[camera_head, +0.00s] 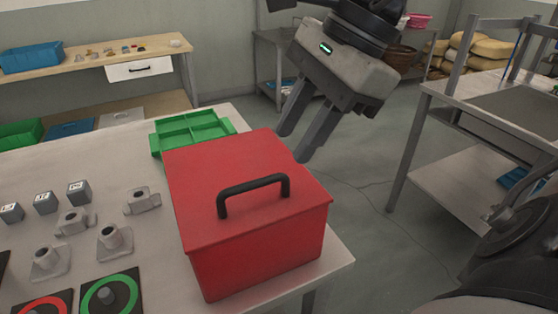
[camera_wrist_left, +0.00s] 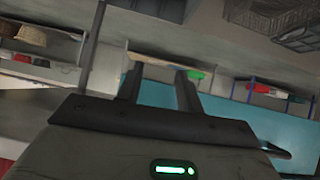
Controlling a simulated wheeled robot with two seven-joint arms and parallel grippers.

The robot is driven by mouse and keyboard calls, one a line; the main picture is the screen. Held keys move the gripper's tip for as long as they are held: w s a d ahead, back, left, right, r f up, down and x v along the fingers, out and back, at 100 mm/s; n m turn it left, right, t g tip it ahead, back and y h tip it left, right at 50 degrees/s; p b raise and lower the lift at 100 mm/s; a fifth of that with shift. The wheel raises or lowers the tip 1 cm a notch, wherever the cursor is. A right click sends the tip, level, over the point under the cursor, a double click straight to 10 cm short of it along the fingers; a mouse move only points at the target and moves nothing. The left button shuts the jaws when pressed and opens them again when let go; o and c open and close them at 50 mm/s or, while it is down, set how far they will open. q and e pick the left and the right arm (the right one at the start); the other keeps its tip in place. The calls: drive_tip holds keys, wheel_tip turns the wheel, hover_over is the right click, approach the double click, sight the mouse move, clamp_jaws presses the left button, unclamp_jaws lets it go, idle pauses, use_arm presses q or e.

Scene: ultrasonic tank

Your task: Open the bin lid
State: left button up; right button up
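The red bin (camera_head: 258,262) stands at the right corner of the near table. Its flat red lid (camera_head: 210,170) lies shut on it, with a black arched handle (camera_head: 253,188) on the lid. My right gripper (camera_head: 293,147) is in the head view, pointing down just beyond the bin's far right edge. Its two fingers are apart with nothing between them, and it appears clear of the lid and handle. My left gripper (camera_wrist_left: 157,82) shows in the left wrist view with its fingers apart and empty. The left gripper is not in the head view.
A green divided tray (camera_head: 190,132) lies behind the bin. Several grey fittings (camera_head: 115,240), small labelled blocks and ringed pads (camera_head: 110,294) fill the table's left part. A metal bench (camera_head: 440,180) stands at right, with open floor between.

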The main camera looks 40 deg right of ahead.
sight(271, 176)
drive_tip(key=x, duration=0.5)
drive_tip(key=shift+w+a+f, duration=0.1)
drive_tip(key=shift+w+f, duration=0.05)
drive_tip(key=shift+f, duration=0.15)
clamp_jaws()
